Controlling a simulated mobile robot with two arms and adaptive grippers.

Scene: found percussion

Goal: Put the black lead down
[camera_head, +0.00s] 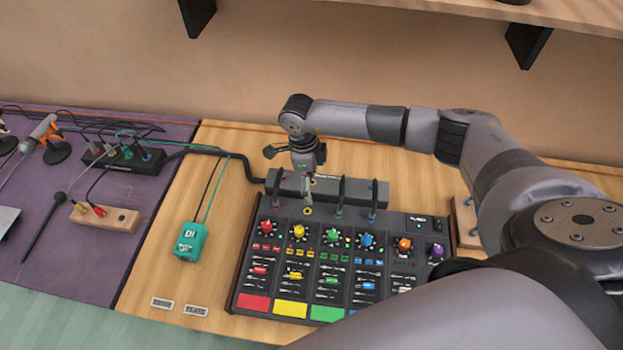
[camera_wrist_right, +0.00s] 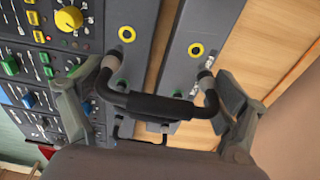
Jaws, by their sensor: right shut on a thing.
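My right gripper (camera_head: 308,192) points down over the back edge of the mixer, near the grey socket strip (camera_head: 384,190). In the right wrist view it is shut on a short black lead (camera_wrist_right: 160,104), a U-shaped piece with a grey plug at each end. The lead spans the gap between mixer (camera_wrist_right: 132,50) and strip (camera_wrist_right: 190,75). The yellow-ringed sockets on mixer (camera_wrist_right: 127,33) and strip (camera_wrist_right: 196,50) show uncovered, with the plugs a little to one side. In the head view the gripper mostly hides the lead. My left gripper is out of view.
Other short black leads (camera_head: 341,192) bridge mixer and strip right beside the gripper. A teal DI box (camera_head: 190,242) and two small labels (camera_head: 195,310) lie left of the mixer. Bare wood (camera_head: 215,262) lies around them. A purple mat (camera_head: 75,250) holds cables and tools. A shelf overhangs behind.

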